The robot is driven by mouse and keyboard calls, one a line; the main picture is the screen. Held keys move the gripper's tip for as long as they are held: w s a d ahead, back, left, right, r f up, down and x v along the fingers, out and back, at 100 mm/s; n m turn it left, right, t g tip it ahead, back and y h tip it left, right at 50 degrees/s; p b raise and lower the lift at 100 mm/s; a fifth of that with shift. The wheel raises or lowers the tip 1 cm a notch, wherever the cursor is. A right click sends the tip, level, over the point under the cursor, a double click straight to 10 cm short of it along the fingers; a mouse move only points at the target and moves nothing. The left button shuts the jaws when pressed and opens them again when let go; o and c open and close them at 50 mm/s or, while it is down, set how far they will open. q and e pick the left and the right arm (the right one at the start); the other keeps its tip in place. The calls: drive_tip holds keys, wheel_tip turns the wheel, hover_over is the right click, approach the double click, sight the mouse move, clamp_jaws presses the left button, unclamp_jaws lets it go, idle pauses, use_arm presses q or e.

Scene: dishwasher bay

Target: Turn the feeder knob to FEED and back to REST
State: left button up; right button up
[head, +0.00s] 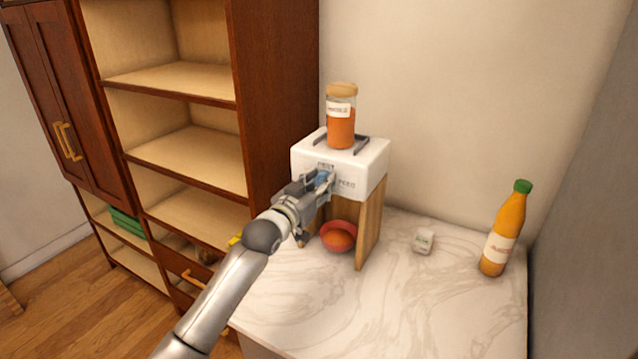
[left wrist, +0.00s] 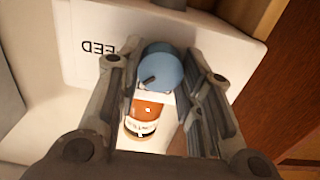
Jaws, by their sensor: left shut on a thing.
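The white feeder box (head: 370,169) stands on wooden legs on the marble counter, with a REST label above the knob and FEED to its right. The blue round knob (head: 323,178) is on its front face. My left gripper (head: 318,184) is shut on the knob, with one finger on each side. In the left wrist view, which is upside down, the knob (left wrist: 168,66) shows between the fingers (left wrist: 160,85). Its dark mark points to the lower left there, between the FEED side and the jar side. My right gripper is out of view.
A jar of orange contents (head: 341,122) stands on top of the feeder. A red bowl with an orange-brown content (head: 338,237) sits beneath it. A small white box (head: 423,241) and an orange bottle (head: 503,230) stand to the right. A wooden shelf unit (head: 275,90) rises at left.

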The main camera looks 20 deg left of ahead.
use_arm(q)
drive_tip(key=m, duration=0.4)
drive_tip(key=shift+m, duration=0.3)
drive_tip(key=shift+d+m+p, duration=0.1)
drive_tip(key=shift+m+p, duration=0.4)
drive_tip(key=shift+m, duration=1.7)
drive_tip(key=o, duration=1)
drive_tip(key=shift+o, duration=0.2)
drive_tip(key=shift+s, duration=0.1)
drive_tip(key=s+a, duration=0.1)
drive_tip(key=s, duration=1)
drive_tip(key=shift+s+a, duration=0.35)
